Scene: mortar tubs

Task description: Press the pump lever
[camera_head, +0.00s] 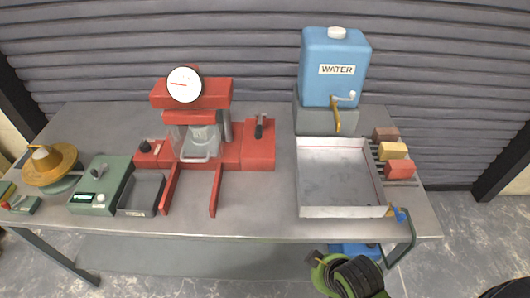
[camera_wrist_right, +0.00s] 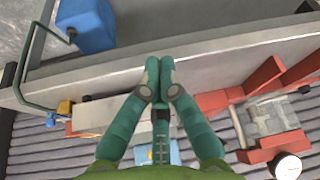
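A red press (camera_head: 205,100) with a round white gauge (camera_head: 184,84) stands left of the middle of the table. A short dark lever (camera_head: 259,127), seemingly the pump lever, stands up on the red block at the press's right side. In the right wrist view the press shows partly at the lower right, with its gauge (camera_wrist_right: 288,166); I cannot make out the lever there. My right gripper (camera_wrist_right: 159,66) has its teal fingertips together with nothing visible between them. It appears in front of the table's front edge, away from the lever. My left gripper is not in view.
A metal tray (camera_head: 302,190), a blue water tank (camera_head: 335,75) and several coloured blocks (camera_head: 393,151) are at the right. A green scale (camera_head: 101,187), a grey bin (camera_head: 140,193) and a brass-coloured device (camera_head: 50,163) are at the left. Bare table (camera_head: 255,200) lies between press and tray.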

